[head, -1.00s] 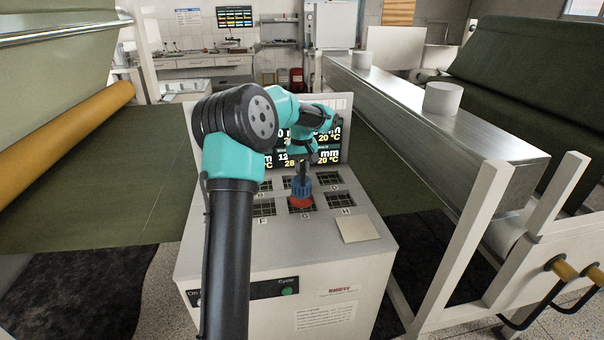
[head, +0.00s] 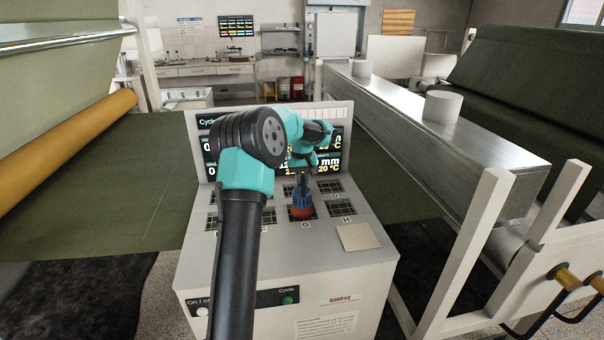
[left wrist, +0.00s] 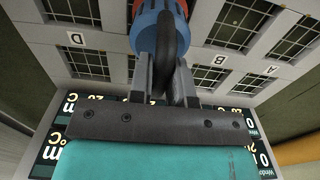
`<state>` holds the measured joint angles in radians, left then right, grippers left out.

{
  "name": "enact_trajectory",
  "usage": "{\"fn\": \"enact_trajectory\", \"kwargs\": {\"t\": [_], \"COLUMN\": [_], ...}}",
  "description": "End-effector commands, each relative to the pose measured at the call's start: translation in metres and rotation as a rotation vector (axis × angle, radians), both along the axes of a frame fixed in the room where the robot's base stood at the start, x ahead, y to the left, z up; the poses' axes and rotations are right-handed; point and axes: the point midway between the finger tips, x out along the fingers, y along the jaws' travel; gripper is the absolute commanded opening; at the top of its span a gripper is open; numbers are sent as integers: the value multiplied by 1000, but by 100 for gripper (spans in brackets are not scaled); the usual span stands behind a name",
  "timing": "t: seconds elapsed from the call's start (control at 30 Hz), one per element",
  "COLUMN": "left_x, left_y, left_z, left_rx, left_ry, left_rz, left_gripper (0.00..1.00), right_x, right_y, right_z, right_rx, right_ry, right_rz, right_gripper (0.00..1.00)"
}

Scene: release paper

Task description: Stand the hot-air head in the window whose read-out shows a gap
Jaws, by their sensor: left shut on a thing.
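My left gripper (head: 301,186) is shut on the hot-air head (head: 301,204), a blue body with a red lower end. It holds the head roughly upright at window G (head: 315,212), in the front row of the panel. I cannot tell whether the red end touches the window. In the left wrist view the fingers (left wrist: 164,80) grip the blue head (left wrist: 146,22), and a black loop crosses it. The read-out display (head: 330,165) behind the windows is partly hidden by my arm; "mm" and "20 °C" show, but most gap values are covered. My right gripper is not in view.
Window H (head: 341,207) lies right of G, and window D (head: 330,187) behind it. A beige square plate (head: 357,237) lies on the front right of the white cabinet (head: 290,256). A long metal beam (head: 440,135) runs along the right.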

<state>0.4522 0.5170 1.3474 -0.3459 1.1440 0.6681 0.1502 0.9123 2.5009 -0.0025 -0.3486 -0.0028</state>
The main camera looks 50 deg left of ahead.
Motion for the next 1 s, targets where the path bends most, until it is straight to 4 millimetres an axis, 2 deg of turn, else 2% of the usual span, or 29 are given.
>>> {"fn": "enact_trajectory", "kwargs": {"t": [0.5,0.53,0.73,0.8,1.0], "left_x": [0,0,0,0,0], "left_y": [0,0,0,0,0], "left_z": [-7,-9,-8,-8,-8], "left_rx": [2,0,0,0,0], "left_ry": [-4,-1,-1,-1,-1], "left_rz": [0,0,0,0,0], "left_gripper": [0,19,38,43,43], "right_x": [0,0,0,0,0], "right_y": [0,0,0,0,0], "right_z": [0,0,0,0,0], "right_rx": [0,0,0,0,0], "right_ry": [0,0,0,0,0], "right_rz": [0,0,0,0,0], "right_gripper": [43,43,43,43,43]}}
